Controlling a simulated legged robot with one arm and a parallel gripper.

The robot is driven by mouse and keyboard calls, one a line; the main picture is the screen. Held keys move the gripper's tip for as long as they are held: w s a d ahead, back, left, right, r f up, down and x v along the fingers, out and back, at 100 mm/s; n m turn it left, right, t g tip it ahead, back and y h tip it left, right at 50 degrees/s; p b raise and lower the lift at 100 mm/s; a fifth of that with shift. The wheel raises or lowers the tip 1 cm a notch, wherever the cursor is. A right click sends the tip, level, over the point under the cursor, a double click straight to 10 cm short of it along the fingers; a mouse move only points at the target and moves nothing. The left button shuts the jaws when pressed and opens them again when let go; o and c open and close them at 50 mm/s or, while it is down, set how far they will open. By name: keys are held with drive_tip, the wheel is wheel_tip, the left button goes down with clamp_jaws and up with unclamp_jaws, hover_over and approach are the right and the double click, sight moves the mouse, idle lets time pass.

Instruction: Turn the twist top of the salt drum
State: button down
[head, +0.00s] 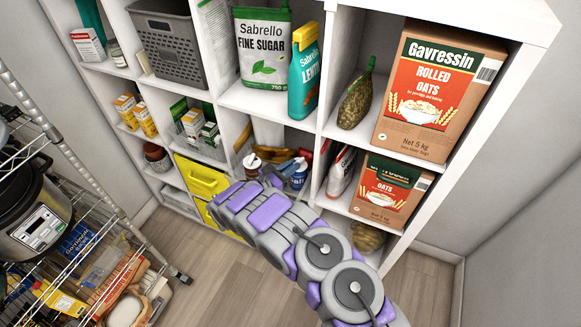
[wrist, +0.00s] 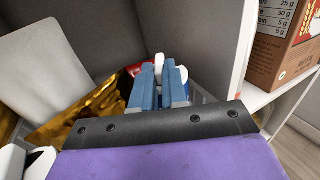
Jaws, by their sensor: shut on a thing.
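The salt drum (head: 299,180) appears as a blue container with white markings in a middle cubby of the white shelf, partly hidden behind my arm in the head view. In the wrist view my gripper (wrist: 160,82) reaches into the cubby with its two blue fingers close together. They are shut on a white part, which I take to be the twist top (wrist: 160,61), showing between and just beyond the fingertips. The drum's body is mostly hidden behind the fingers there. In the head view the fingertips are hard to make out.
A gold foil bag (wrist: 88,110) lies left of the fingers, with a red packet behind. Cubby walls stand close on both sides. A wire rack (head: 120,215) stands at the left; the floor (head: 175,240) between is clear.

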drive_tip(key=c, duration=1.1)
unclamp_jaws()
drive_tip(key=shift+a, duration=0.2)
drive_tip(key=shift+c, duration=0.2)
drive_tip(key=shift+d, duration=0.1)
drive_tip(key=s+d+r+p, duration=0.2)
drive_tip(key=s, duration=0.5)
drive_tip(key=s+d+r+p, duration=0.2)
drive_tip(key=s+r, duration=0.1)
drive_tip(key=s, duration=0.5)
drive_tip(key=shift+s+d, duration=0.15)
drive_tip(key=shift+s, duration=0.05)
